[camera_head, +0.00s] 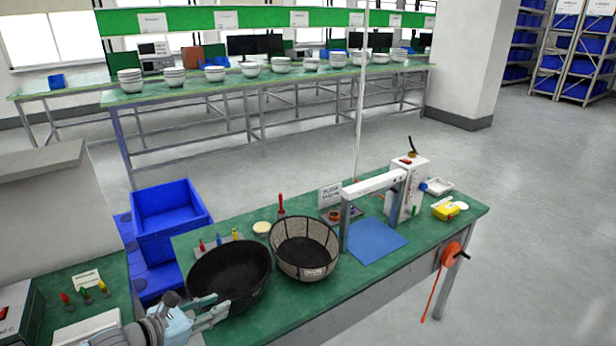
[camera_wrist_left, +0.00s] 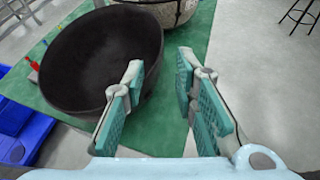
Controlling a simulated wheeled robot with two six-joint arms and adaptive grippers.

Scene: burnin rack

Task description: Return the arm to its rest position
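My left gripper (camera_head: 215,316) comes in from the lower left in the head view, at the near edge of the green-topped bench (camera_head: 350,284). In the left wrist view its fingers (camera_wrist_left: 160,100) are spread wide with nothing between them. A black bowl (camera_head: 230,278) stands on the bench close to the gripper. In the left wrist view the bowl (camera_wrist_left: 95,50) lies just beyond and left of the fingers; whether the left finger touches it I cannot tell. My right gripper is not in either view.
A mesh-sided basket (camera_head: 304,248) stands right of the bowl. Farther right are a blue mat (camera_head: 373,238) and a white frame (camera_head: 405,187). Blue crates (camera_head: 170,217) are stacked left of the bench. Another green surface with screwdrivers (camera_head: 86,296) is at lower left. Open floor lies right.

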